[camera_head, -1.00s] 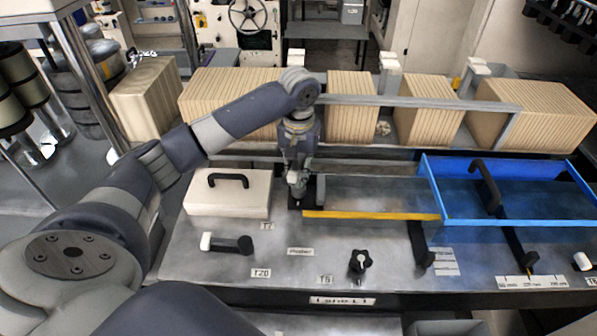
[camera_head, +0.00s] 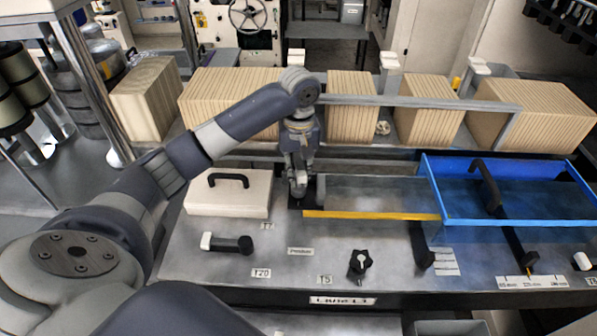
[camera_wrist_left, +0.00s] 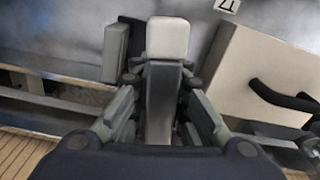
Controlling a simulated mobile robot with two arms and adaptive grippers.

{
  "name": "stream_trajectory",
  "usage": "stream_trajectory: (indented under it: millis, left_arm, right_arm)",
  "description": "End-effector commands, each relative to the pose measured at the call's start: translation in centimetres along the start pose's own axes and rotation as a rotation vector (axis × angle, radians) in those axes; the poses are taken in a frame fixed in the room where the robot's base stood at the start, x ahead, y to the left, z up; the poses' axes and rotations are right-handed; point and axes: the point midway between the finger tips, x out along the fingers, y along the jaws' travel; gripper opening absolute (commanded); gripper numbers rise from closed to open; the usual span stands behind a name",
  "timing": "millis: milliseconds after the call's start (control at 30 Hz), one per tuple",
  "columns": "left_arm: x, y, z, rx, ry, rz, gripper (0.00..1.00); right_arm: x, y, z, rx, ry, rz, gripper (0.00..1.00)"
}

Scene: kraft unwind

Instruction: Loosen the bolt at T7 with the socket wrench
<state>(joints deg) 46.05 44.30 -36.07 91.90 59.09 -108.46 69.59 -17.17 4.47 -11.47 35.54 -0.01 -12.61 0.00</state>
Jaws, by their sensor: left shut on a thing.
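My left gripper (camera_head: 298,192) is low over the bench, right of the cream box. In the left wrist view my left gripper (camera_wrist_left: 162,110) is shut on a dark bar with a pale block end (camera_wrist_left: 167,38); the bar looks like the socket wrench. In the head view the gripper hides most of it. I cannot make out a bolt or any contact with one. My right gripper is not in view.
The cream box (camera_head: 228,203) with a black handle stands close left of the gripper. A clear panel with a yellow edge (camera_head: 372,216) and a blue-framed guard (camera_head: 510,222) are to the right. A dark lever (camera_head: 230,243) and a black knob (camera_head: 360,264) sit in front.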

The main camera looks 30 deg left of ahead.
Motion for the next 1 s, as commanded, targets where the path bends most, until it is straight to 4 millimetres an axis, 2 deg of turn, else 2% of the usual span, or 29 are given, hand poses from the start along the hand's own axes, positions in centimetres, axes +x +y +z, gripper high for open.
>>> stream_trajectory:
  millis: [300,533,833,1000]
  left_arm:
    - [-0.09,0.03,-0.04,-0.043,0.001,0.002,0.0]
    - [-0.13,0.03,-0.02,-0.219,-0.001,0.001,0.0]
    - [-0.17,0.04,-0.06,-0.253,0.0,0.002,0.0]
    - [-0.23,0.05,-0.04,-0.4,-0.002,0.002,0.0]
  right_arm:
    - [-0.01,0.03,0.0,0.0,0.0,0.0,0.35]
    - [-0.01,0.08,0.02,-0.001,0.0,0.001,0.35]
    - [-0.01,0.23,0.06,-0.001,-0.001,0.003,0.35]
    - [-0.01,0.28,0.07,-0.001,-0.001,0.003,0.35]
